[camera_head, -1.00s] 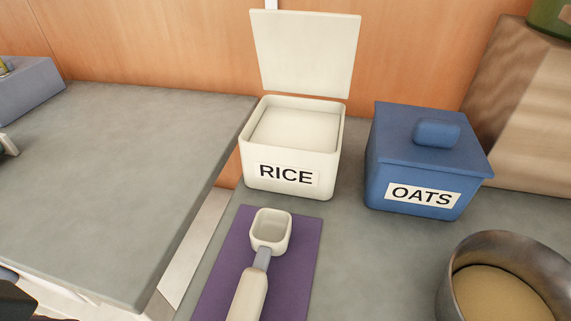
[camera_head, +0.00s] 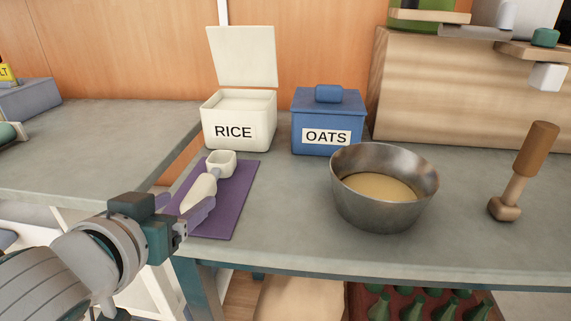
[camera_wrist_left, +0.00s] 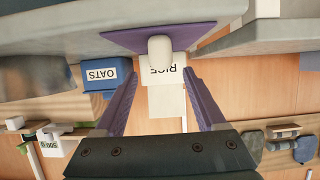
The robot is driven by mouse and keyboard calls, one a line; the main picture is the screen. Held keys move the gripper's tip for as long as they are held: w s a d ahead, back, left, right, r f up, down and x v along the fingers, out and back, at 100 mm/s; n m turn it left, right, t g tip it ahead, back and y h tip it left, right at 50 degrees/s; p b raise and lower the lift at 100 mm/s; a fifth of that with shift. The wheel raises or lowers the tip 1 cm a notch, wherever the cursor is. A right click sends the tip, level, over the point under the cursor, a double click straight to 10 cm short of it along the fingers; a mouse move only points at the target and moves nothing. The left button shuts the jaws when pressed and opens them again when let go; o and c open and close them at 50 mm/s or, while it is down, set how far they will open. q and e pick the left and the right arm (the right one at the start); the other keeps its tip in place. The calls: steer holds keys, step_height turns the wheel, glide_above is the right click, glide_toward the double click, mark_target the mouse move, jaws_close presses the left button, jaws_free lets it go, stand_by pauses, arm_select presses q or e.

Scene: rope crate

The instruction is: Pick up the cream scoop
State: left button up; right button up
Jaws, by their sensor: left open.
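The cream scoop (camera_head: 200,190) lies on a purple mat (camera_head: 240,193), its cup pointing to the back and its handle toward me. My left gripper (camera_head: 198,212) is at the handle's near end, open, its purple fingers in front of part of the handle. In the left wrist view, which looks upside down, the scoop's handle (camera_wrist_left: 160,48) shows between and beyond the two spread fingertips (camera_wrist_left: 161,76). Nothing is held. I cannot tell whether a finger touches the handle. My right gripper is not in view.
An open cream RICE box (camera_head: 235,133) stands behind the mat, beside a closed blue OATS box (camera_head: 328,110). A metal pot (camera_head: 383,210) stands to the right, then a wooden masher-like tool (camera_head: 520,175). A gap separates the left counter (camera_head: 90,145).

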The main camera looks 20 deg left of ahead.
mark_target(203, 190)
arm_select(q)
steer(key=x, duration=0.3)
steer(key=shift+w+a+b, duration=0.15)
steer(key=shift+w+b, duration=0.05)
steer(key=shift+b, duration=0.1)
steer(key=b+x, duration=0.1)
steer(key=x, duration=0.4)
steer(key=shift+s+f+b, duration=0.1)
steer(key=shift+f+b, duration=0.1)
steer(key=shift+b, duration=0.2)
steer(key=shift+c, duration=0.2)
jaws_close()
